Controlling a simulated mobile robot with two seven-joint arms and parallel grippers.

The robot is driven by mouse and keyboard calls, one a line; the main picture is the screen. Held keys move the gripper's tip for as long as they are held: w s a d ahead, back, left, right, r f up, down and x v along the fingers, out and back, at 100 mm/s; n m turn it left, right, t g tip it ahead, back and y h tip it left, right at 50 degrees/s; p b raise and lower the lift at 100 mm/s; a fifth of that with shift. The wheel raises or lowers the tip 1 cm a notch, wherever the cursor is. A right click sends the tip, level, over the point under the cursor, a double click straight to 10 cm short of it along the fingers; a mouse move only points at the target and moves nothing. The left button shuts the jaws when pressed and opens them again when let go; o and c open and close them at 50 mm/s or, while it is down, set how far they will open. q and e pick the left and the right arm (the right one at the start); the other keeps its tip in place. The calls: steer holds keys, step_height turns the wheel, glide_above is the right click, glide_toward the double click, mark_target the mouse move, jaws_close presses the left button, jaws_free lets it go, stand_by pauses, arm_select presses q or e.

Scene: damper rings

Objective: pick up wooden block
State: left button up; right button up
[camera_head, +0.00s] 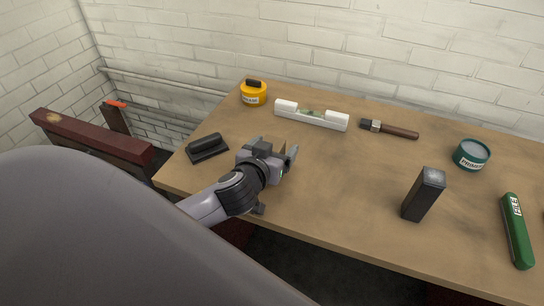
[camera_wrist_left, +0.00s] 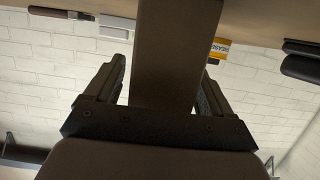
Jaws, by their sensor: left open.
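No block with clear wood grain shows. The only plain block shape is a dark upright block (camera_head: 423,195) on the right half of the table in the head view; I cannot tell if it is wood. My left gripper (camera_head: 284,165) is open above the table's near left part, well to the left of that block. In the left wrist view its two dark fingers (camera_wrist_left: 163,88) stand apart. A broad brown-grey shape (camera_wrist_left: 175,50) runs between them; I cannot tell what it is. My right gripper is not in view.
The table is clear between gripper and dark block.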

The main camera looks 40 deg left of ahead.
arm_select(q)
steer(key=shift+w+f, duration=0.1)
steer(key=shift+w, duration=0.15)
steer(key=c, duration=1.1)
steer(key=shift+c, duration=0.2)
steer(key=shift+r, duration=0.2)
